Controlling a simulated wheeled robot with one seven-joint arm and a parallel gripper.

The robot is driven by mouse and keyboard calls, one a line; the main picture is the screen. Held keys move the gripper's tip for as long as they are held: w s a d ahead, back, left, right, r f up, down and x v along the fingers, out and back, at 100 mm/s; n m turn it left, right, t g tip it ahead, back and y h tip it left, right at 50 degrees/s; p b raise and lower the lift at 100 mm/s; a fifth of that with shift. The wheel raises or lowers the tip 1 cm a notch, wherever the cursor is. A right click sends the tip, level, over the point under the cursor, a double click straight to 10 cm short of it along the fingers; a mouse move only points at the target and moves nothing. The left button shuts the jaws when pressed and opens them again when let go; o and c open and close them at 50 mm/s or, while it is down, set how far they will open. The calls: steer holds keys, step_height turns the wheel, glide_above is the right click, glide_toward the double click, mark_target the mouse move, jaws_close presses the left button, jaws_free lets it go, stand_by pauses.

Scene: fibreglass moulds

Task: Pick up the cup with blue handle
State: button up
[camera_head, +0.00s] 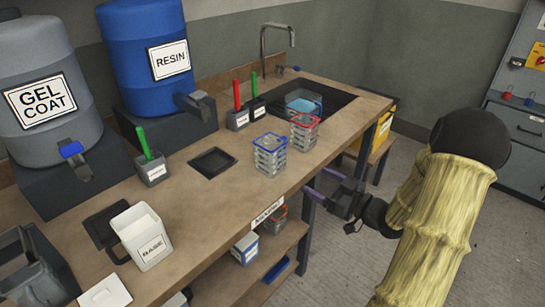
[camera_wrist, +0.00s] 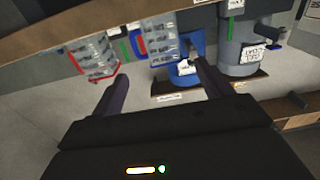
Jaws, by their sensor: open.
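The cup with blue handle (camera_head: 269,157) is a clear, ribbed cup with a blue rim, upright near the front edge of the bench. It also shows upside down in the wrist view (camera_wrist: 160,45), with its blue handle at its left side. A similar cup with red rim (camera_head: 304,132) stands just behind and right of it; it shows at the left of the wrist view (camera_wrist: 94,58). My gripper (camera_head: 316,181) is open and empty, off the bench's front edge, to the right of the blue cup. Its fingers (camera_wrist: 163,88) spread apart below the cups in the wrist view.
The bench (camera_head: 215,215) has a sink (camera_head: 305,100) behind the cups. A white BASE container (camera_head: 143,237) stands at front left. Blue RESIN (camera_head: 148,55) and grey GEL COAT (camera_head: 45,85) drums stand at the back. A shelf (camera_head: 265,260) lies under the bench.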

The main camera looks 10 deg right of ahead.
mark_target(280, 162)
steer(key=x, duration=1.1)
steer(key=shift+w+a, duration=0.25)
steer(key=shift+w, duration=0.05)
steer(key=x, duration=0.5)
steer(key=shift+a+f+p, duration=0.2)
steer(key=shift+f+p, duration=0.05)
steer(key=shift+p, duration=0.15)
steer(key=shift+c, duration=0.2)
steer(key=c, duration=0.7)
